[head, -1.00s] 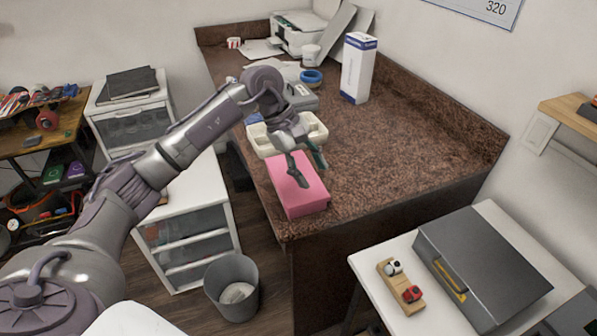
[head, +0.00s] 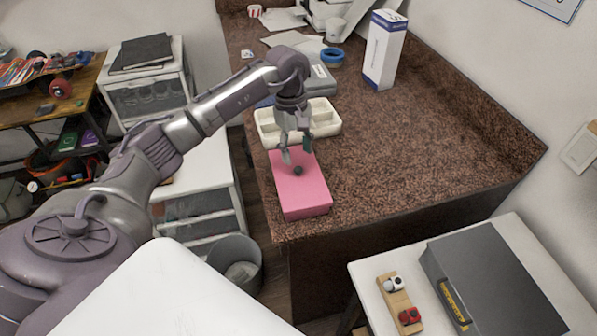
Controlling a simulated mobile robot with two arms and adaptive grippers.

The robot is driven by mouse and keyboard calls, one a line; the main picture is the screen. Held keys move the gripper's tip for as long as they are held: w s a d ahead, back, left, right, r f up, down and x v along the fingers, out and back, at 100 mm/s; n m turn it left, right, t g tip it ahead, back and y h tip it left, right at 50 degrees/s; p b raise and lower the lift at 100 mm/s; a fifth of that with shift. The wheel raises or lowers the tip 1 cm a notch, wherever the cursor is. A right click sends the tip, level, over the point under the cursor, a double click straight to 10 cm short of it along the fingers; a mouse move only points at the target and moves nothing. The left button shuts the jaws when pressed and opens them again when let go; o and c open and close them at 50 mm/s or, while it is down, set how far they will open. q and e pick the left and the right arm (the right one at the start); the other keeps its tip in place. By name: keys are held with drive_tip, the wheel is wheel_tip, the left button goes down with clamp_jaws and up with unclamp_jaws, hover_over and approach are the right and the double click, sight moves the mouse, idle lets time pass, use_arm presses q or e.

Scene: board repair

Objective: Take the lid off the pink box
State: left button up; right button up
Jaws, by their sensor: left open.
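The pink box (head: 302,194) sits near the left front corner of the brown speckled counter. It is closed, with a small dark round knob (head: 298,170) on top of its lid. My left gripper (head: 295,157) is open and points down above the far part of the box, just behind the knob. Its fingers are apart, and the knob does not appear to be held. My right gripper is not in view.
A cream divided tray (head: 328,128) stands right behind the box, close to my left gripper. A grey case, blue tape roll (head: 332,57) and tall white-blue carton (head: 383,50) are further back. The counter (head: 420,140) is clear to the right.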

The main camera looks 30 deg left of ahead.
sight(298, 168)
use_arm(q)
drive_tip(key=shift+s+d+f+p, duration=0.2)
drive_tip(key=shift+f+p, duration=0.5)
drive_tip(key=shift+f, duration=0.05)
wheel_tip(298, 168, down, 2)
drive_tip(key=shift+s+d+f+p, duration=0.15)
drive_tip(key=shift+f+p, duration=0.1)
drive_tip(key=shift+p, duration=0.3)
drive_tip(key=shift+f, duration=0.6)
drive_tip(key=c, duration=0.8)
clamp_jaws()
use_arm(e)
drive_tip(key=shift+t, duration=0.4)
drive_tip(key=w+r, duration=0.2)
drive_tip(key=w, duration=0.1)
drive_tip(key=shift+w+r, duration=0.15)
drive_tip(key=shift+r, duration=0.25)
